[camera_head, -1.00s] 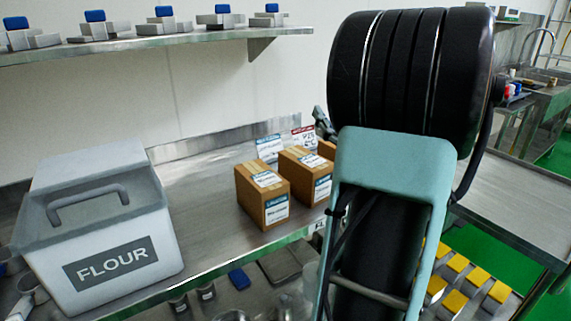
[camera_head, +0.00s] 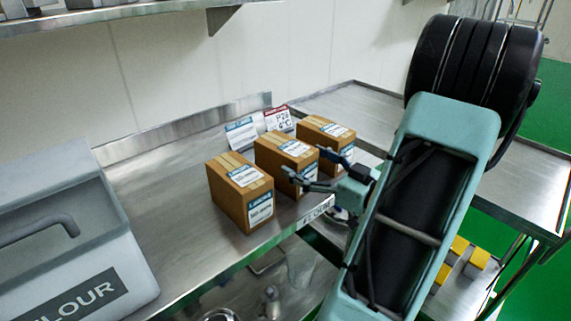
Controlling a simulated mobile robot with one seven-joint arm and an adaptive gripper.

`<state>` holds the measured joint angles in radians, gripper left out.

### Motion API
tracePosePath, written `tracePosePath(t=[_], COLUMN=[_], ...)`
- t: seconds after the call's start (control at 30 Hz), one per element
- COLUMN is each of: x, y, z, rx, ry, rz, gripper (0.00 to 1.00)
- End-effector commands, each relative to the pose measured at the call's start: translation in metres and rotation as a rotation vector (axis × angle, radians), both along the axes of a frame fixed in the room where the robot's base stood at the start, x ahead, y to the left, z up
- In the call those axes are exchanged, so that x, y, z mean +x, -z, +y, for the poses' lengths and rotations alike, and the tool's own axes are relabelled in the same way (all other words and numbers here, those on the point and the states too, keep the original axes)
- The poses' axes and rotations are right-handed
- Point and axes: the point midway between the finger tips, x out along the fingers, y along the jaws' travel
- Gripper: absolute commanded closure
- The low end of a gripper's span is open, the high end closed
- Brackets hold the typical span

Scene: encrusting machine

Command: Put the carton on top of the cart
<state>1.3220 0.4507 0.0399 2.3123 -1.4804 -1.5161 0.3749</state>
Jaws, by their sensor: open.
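Three brown cartons with white and blue labels stand in a row on a steel counter: a left carton (camera_head: 232,203), a middle carton (camera_head: 270,155) and a right carton (camera_head: 313,134). My gripper (camera_head: 287,178) is open, with its fingers pointing left at the front of the middle carton. One finger lies in front of the right carton. I cannot tell whether the fingers touch a carton. A steel table or cart top (camera_head: 520,180) is at the right, bare, behind my arm. Which surface is the cart is not certain.
A grey flour bin (camera_head: 128,262) stands on the counter (camera_head: 165,185) at the left. Two small signs (camera_head: 241,134) stand behind the cartons. A wall shelf (camera_head: 130,20) runs above. Yellow-topped items (camera_head: 470,252) sit low at the right.

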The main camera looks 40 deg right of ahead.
Motion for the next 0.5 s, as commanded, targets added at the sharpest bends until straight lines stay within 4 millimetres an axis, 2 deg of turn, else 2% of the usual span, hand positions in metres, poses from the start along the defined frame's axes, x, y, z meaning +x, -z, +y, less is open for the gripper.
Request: tracePosePath(t=[0.27, 0.5], x=[0.025, 0.059], y=[-0.002, -0.005], z=[0.004, 0.009], rx=[-0.001, 0.0], ry=[0.0, -0.001], rz=[-0.001, 0.0], gripper=[0.2, 0.2])
